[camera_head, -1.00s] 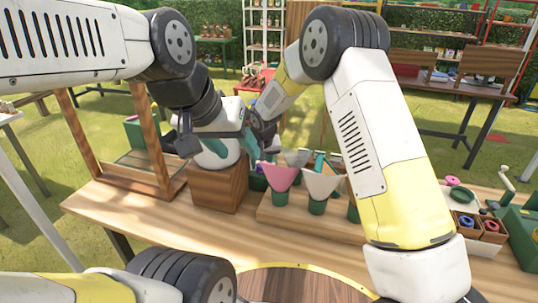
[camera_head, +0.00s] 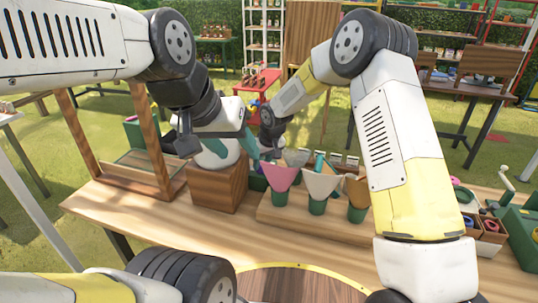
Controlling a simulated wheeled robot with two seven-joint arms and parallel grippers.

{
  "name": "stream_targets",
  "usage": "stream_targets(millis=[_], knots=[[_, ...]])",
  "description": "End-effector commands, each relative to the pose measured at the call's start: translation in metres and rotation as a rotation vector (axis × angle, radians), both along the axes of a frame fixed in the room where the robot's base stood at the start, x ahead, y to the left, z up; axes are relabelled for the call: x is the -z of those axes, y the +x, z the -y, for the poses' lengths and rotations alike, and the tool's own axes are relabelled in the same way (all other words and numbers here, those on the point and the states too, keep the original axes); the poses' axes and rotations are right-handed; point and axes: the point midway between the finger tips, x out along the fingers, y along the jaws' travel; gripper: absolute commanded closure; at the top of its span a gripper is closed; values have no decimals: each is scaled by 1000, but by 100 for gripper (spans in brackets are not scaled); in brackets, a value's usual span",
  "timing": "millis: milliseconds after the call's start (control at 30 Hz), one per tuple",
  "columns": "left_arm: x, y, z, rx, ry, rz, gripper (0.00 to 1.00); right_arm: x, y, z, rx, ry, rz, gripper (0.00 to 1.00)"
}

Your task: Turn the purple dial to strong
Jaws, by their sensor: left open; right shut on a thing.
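I cannot make out the purple dial; the two arms' ends hide part of the middle of the table. A white and green rounded device (camera_head: 218,152) sits on a wooden block (camera_head: 217,188) left of centre. My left gripper (camera_head: 212,142) is open, its dark fingers at this device; I cannot tell whether they touch it. My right gripper (camera_head: 267,147) is small and partly hidden, just right of the device, behind the paper cones. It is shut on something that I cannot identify.
Pink, white and tan cones (camera_head: 321,186) stand in green holders on a wooden board (camera_head: 280,217). A wooden frame (camera_head: 168,185) stands at left. Small crates with purple and pink rings (camera_head: 490,226) and a green box (camera_head: 522,240) are at right.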

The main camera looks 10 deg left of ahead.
Motion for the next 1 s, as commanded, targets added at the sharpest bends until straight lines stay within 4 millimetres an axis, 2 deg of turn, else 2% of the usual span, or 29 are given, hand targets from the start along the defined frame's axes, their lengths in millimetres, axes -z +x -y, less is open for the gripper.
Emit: stream_targets(millis=[200, 500, 533, 567, 867, 1000], knots=[[0, 0, 0, 0, 0, 0, 48, 0, 1, 1, -105, -1, -1, 100], [0, 0, 0, 0, 0, 0, 48, 0, 0, 1, -112, -2, 1, 100], [0, 0, 0, 0, 0, 0, 48, 0, 0, 1, -112, -2, 1, 66], [0, 0, 0, 0, 0, 0, 48, 0, 0, 1, -112, -2, 1, 61], [0, 0, 0, 0, 0, 0, 48, -1, 0, 1, -110, -1, 1, 61], [0, 0, 0, 0, 0, 0, 48, -12, -2, 4, -109, -1, 4, 61]])
